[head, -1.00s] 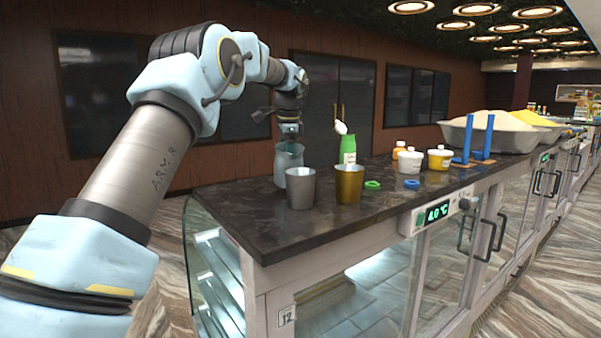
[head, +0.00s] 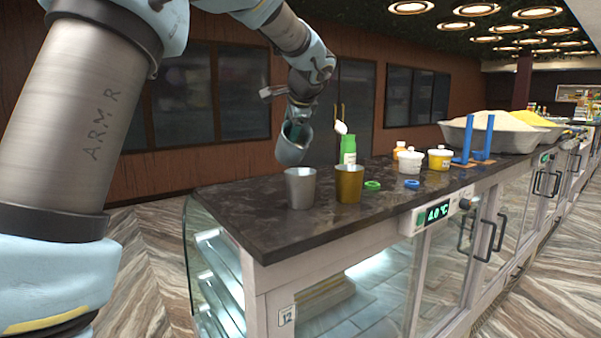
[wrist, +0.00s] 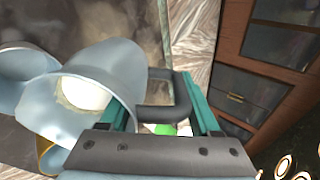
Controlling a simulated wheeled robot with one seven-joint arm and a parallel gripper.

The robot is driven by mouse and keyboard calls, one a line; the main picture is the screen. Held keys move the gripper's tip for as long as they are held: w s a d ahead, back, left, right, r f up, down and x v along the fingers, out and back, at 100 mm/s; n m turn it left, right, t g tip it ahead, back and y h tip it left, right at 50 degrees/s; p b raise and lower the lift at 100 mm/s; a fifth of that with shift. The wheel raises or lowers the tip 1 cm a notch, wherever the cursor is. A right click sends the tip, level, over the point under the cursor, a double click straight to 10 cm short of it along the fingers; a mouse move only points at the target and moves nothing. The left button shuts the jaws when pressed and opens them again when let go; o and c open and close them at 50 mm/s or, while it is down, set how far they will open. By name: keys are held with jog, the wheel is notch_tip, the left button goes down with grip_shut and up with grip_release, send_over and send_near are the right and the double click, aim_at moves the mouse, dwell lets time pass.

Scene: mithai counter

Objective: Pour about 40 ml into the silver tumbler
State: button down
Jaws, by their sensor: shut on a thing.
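The silver tumbler (head: 300,189) stands upright near the left end of the dark counter. My gripper (head: 297,128) is shut on a blue-grey jug (head: 290,150). In the wrist view the jug (wrist: 120,72) shows with its dark handle (wrist: 170,112) between the jaws, and white liquid (wrist: 86,93) inside. The jug is raised off the counter and tilted, just behind and above the silver tumbler in the head view. I cannot see a stream leaving it. The liquid level in the tumbler is hidden.
A brass tumbler (head: 348,184) stands close right of the silver one. Green (head: 372,185) and blue (head: 412,184) rings lie farther right, with small tubs (head: 440,159) and blue posts (head: 467,138) beyond. The counter's front left is clear.

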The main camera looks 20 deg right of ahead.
jog(key=shift+s+t, duration=0.15)
jog(key=shift+t, duration=0.55)
jog(key=shift+s+t, duration=0.3)
jog(key=shift+t, duration=0.2)
jog(key=shift+w+d+r+b, duration=0.1)
jog(key=shift+w+r+b, duration=0.1)
jog(key=shift+b, duration=0.1)
jog(key=shift+w+d+f+t, duration=0.15)
jog(key=shift+w+t, duration=0.25)
jog(key=shift+w, duration=0.5)
jog(key=shift+s+r+t+b, duration=0.15)
jog(key=shift+r+t+b, duration=0.3)
jog(key=shift+b, duration=0.95)
dwell(0.5)
jog(key=w+g+p, duration=0.1)
jog(key=g, duration=0.1)
jog(key=w+f+g+p, duration=0.1)
jog(key=g+p, duration=0.1)
jog(key=shift+p, duration=0.3)
